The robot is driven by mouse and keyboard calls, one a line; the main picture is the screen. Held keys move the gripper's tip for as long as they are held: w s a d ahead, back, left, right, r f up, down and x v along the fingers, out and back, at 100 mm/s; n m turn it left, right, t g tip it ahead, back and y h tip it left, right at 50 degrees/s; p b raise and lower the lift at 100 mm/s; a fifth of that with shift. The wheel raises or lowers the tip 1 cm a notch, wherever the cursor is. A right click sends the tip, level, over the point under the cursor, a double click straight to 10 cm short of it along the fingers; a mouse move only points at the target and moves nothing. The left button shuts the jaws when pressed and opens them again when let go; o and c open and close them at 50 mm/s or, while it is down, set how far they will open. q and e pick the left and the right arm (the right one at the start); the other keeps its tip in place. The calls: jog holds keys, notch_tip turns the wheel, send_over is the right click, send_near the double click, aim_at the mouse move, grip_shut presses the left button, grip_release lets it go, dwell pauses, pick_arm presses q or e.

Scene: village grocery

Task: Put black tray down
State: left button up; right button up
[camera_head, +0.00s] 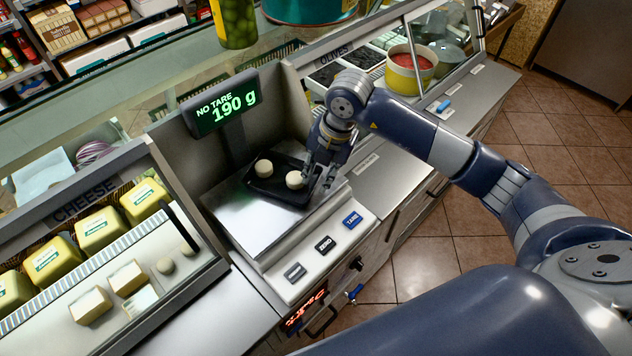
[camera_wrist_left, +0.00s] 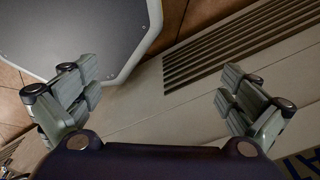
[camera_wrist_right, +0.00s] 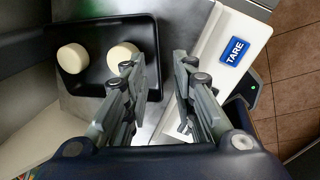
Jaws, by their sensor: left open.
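The black tray (camera_head: 272,186) lies on the metal plate of the scale (camera_head: 237,222) and holds two round white pieces (camera_head: 263,168) (camera_head: 294,180). The tray also shows in the right wrist view (camera_wrist_right: 97,32). My right gripper (camera_head: 318,178) is at the tray's right end. In the right wrist view its fingers (camera_wrist_right: 158,85) stand apart, one over the tray and one beyond its right edge. My left gripper (camera_wrist_left: 158,85) is open and empty, away from the tray; it is not seen in the head view.
The scale display (camera_head: 222,106) reads 190 g and NO TARE. Buttons, including TARE (camera_head: 352,219), line the scale's front. A cheese case (camera_head: 85,190) stands at the left. A yellow tub (camera_head: 409,72) and olive case are behind my right arm.

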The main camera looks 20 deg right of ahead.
jog(key=b+v, duration=0.1)
jog(key=v, duration=0.7)
jog(key=shift+s+r, duration=0.1)
jog(key=shift+r, duration=0.05)
